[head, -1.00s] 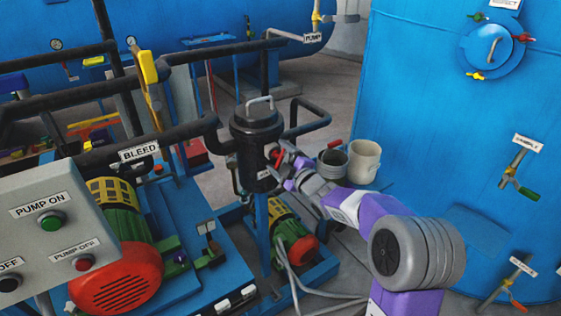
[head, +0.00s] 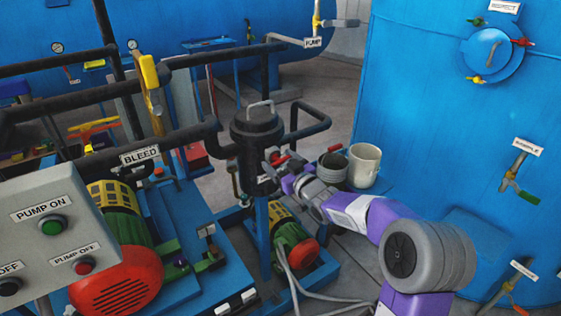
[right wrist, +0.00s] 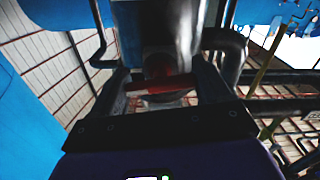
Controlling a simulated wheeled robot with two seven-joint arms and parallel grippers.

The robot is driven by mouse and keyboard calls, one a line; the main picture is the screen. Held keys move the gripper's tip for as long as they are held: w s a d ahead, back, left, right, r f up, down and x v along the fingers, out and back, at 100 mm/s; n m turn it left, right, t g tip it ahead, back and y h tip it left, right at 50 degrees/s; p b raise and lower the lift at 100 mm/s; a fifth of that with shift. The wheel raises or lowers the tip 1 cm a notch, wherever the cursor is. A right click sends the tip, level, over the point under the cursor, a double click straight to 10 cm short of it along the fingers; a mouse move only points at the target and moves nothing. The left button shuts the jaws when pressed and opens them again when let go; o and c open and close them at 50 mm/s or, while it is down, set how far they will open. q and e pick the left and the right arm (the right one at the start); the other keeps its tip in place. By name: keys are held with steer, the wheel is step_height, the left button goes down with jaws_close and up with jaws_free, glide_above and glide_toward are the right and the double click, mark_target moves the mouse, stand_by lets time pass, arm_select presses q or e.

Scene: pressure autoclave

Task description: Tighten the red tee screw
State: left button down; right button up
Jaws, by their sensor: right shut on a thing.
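The red tee screw (head: 281,160) sticks out of the side of a black upright vessel (head: 256,135) with a grey top handle, in the middle of the head view. My right gripper (head: 275,166) is at that side, shut on the screw. In the right wrist view the red crossbar (right wrist: 160,86) lies across the space between the two fingers (right wrist: 160,92), its stem running into the vessel. The fingers hide part of the screw in the head view. My left gripper is in neither view.
Two pots, one dark (head: 333,166) and one cream (head: 364,165), stand close right of my right gripper. A blue tank (head: 440,110) fills the right, its round hatch (head: 492,55) bearing several coloured handles. Black pipes (head: 190,135) and a green-red pump (head: 130,250) lie left.

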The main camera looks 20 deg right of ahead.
steer(key=shift+m, duration=0.9)
steer(key=o, duration=1)
steer(key=shift+s, duration=0.1)
steer(key=s, duration=0.5)
steer(key=s+d+p, duration=0.1)
steer(key=s, duration=0.1)
steer(key=shift+s, duration=0.15)
